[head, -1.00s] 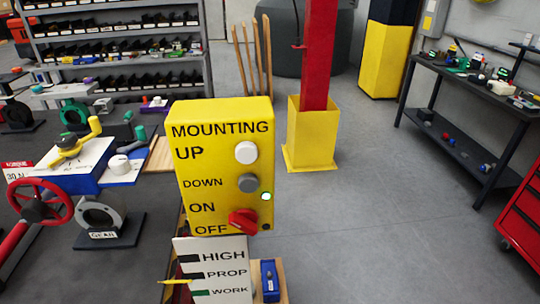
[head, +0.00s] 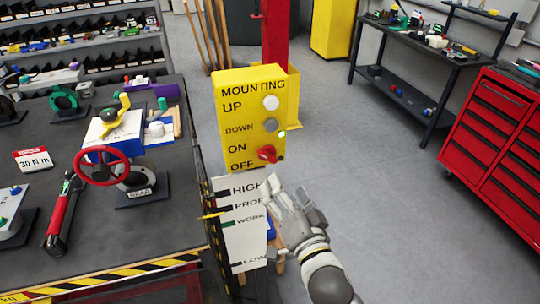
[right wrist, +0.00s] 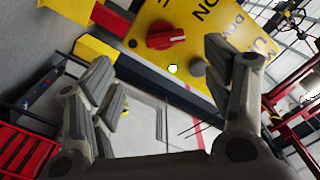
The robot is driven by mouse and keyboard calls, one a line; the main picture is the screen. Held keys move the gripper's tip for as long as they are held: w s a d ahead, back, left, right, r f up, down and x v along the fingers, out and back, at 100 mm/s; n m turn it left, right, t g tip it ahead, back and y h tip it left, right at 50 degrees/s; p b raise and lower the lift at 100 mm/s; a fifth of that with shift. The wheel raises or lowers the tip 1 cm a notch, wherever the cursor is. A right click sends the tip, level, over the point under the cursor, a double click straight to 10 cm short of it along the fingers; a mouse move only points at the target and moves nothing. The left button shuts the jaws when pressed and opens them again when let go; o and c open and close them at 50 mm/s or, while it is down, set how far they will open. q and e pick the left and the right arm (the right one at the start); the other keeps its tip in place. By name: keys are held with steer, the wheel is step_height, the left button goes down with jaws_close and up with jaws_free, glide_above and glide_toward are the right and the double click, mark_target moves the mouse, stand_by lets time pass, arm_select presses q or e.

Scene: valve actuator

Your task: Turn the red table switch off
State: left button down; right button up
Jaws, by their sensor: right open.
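The yellow control box (head: 235,120) stands at the table's right edge, marked MOUNTING, UP, DOWN, ON and OFF. Its red switch (head: 267,154) is a rotary knob low on the right, beside the ON and OFF labels. A small green light (head: 282,133) glows above it. My right gripper (head: 285,190) is below the switch, apart from it. In the right wrist view the gripper's fingers (right wrist: 165,95) are spread and empty, with the red knob (right wrist: 165,36) beyond them. My left gripper is not in view.
A white HIGH/PROP/WORK/LOW board (head: 242,245) hangs below the box. The dark table (head: 165,225) at left holds a red handwheel (head: 101,166) and a torque wrench (head: 62,215). A red tool cabinet (head: 495,140) stands at right. The floor between is clear.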

mark_target(269, 159)
steer(key=p+x, duration=0.1)
steer(key=x, duration=0.2)
steer(key=p+x, duration=0.1)
steer(key=x, duration=0.2)
steer(key=p+x, duration=0.1)
steer(key=x, duration=0.1)
steer(key=shift+w+a+r, duration=0.25)
steer(key=shift+w+r, duration=0.05)
steer(key=shift+w, duration=0.05)
steer(key=shift+p+x, duration=0.35)
steer(key=shift+x, duration=0.5)
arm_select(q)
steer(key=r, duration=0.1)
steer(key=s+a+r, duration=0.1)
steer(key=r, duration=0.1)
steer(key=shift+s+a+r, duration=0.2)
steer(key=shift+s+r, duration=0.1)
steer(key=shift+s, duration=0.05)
arm_select(e)
steer(key=shift+f, duration=0.1)
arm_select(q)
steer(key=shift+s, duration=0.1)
arm_select(e)
steer(key=c, duration=1)
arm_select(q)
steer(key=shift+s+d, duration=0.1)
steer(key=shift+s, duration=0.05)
